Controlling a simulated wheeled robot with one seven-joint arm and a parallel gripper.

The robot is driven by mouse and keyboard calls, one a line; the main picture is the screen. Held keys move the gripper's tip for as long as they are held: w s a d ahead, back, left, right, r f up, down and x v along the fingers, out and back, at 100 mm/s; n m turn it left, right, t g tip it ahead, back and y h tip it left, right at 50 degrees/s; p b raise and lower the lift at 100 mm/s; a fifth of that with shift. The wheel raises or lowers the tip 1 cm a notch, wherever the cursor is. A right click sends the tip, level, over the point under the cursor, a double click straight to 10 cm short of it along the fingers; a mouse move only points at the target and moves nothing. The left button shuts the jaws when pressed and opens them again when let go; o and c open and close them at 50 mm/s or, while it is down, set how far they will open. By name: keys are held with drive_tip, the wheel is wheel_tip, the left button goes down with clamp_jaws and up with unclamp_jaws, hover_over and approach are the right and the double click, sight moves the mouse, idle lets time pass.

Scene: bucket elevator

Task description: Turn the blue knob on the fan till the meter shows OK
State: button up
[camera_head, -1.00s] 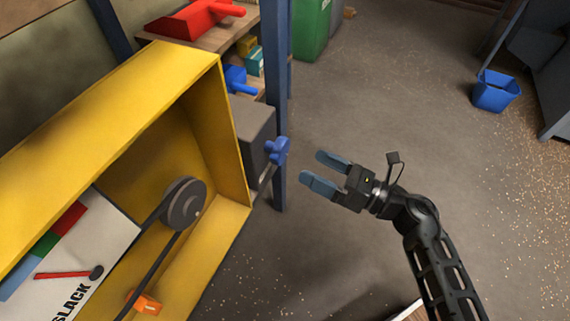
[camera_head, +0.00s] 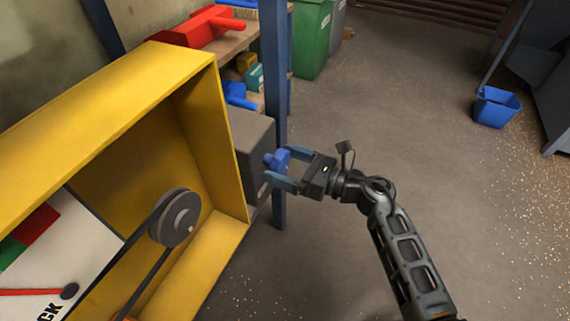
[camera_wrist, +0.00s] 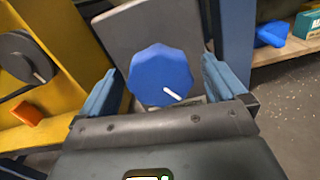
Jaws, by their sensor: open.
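The blue knob (camera_head: 276,160) sits on the right face of a dark grey box (camera_head: 251,137) beside the yellow housing. In the wrist view the knob (camera_wrist: 161,75) is faceted with a white pointer line toward the lower right. My gripper (camera_head: 280,167) is open, its fingers on either side of the knob.
The yellow housing (camera_head: 120,85) with a belt pulley (camera_head: 175,217) fills the left. A blue post (camera_head: 275,75) stands just behind the knob. A shelf holds red and blue scoops. A blue bucket (camera_head: 496,107) stands on open floor at right.

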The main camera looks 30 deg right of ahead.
drive_tip(key=c, duration=1)
drive_tip(key=shift+o, duration=0.2)
drive_tip(key=shift+p, duration=0.35)
drive_tip(key=m+p, duration=0.3)
drive_tip(key=shift+r+m, duration=0.15)
drive_tip(key=shift+m, duration=0.25)
drive_tip(key=shift+m+p, duration=0.95)
drive_tip(key=shift+m, duration=0.25)
drive_tip(key=shift+f+m+p, duration=0.2)
drive_tip(key=shift+m+p, duration=0.65)
drive_tip(key=shift+m, duration=0.65)
drive_tip(key=shift+w, duration=0.1)
